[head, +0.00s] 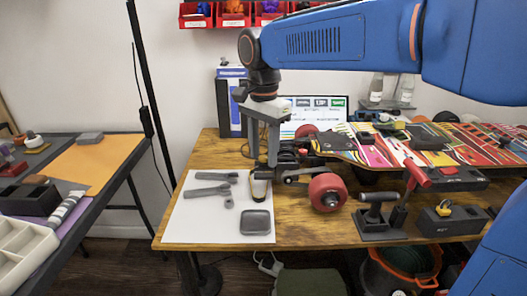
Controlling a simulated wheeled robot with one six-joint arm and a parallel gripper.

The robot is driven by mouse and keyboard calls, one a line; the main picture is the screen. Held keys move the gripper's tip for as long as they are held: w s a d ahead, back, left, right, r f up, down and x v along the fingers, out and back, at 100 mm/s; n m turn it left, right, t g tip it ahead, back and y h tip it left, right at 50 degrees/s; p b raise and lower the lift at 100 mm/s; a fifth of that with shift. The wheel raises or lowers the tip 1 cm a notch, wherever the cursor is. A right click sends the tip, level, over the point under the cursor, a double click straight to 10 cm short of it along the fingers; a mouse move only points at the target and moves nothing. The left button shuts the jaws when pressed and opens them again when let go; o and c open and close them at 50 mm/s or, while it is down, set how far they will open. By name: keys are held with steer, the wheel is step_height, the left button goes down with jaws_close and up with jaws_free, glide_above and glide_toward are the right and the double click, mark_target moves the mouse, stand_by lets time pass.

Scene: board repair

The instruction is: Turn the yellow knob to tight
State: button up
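A small yellow knob (444,210) sits on top of a dark box (452,220) at the right front of the wooden workbench. Its setting is too small to read. My gripper (263,160) points down over the bench's left part, far to the left of the knob. Its two grey fingers are apart, with nothing visible between them. The fingertips are close to the skateboard truck and a small black and pale yellow item (260,187), and I cannot tell whether they touch.
A colourful skateboard deck (390,148) with a red wheel (327,192) lies across the bench. A red-handled lever (416,174) and a dark clamp-like tool (377,222) stand left of the knob box. Grey tools lie on a white sheet (198,222). Another table (98,160) stands left.

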mark_target(263, 157)
step_height(263, 157, up, 17)
steer(key=shift+r, duration=0.2)
stand_by(0.7)
